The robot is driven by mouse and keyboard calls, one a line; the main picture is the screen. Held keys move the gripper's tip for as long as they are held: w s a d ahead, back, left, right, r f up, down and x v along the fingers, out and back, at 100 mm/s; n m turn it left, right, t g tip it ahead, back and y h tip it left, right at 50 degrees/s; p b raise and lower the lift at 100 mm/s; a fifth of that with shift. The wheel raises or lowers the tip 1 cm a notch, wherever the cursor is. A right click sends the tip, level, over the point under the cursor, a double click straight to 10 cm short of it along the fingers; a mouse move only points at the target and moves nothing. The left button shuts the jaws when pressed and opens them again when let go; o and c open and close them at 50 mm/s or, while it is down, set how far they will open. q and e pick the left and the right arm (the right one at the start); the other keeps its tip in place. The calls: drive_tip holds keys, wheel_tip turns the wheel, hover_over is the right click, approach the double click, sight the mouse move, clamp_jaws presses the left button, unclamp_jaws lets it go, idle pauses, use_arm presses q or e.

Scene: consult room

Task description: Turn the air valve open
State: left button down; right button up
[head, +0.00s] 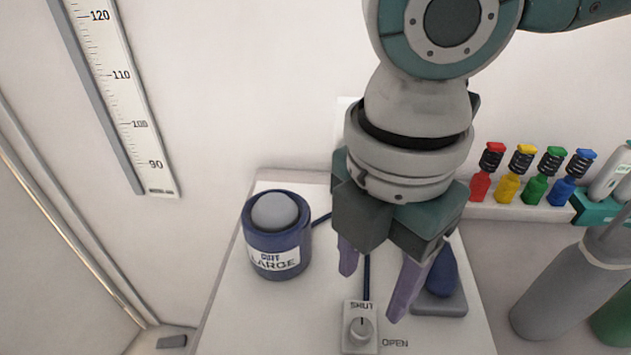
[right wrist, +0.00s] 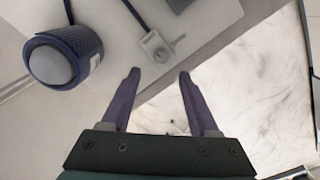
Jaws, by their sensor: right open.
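The air valve (head: 361,327) is a small light box with a round grey knob, near the front of a white table. The word OPEN is printed on the table to its right. The valve also shows in the right wrist view (right wrist: 157,46), beyond the fingertips. My right gripper (head: 377,290) is open and empty, above the table and apart from the knob. Its purple fingers also show in the right wrist view (right wrist: 160,76). A dark blue tube runs from the valve back behind my gripper. My left gripper is not in view.
A blue rolled cuff (head: 277,238) labelled CUFF LARGE stands left of the valve. A dark blue bulb (head: 443,272) on a grey base is partly hidden behind my right finger. Coloured bottles (head: 508,186) and grey cylinders (head: 570,285) stand at right.

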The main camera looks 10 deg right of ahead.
sight(362, 327)
wheel_tip(362, 327, down, 9)
drive_tip(key=shift+s+r+b, duration=0.15)
drive_tip(key=shift+r+b, duration=0.05)
drive_tip(key=shift+b, duration=0.1)
clamp_jaws()
idle(0.4)
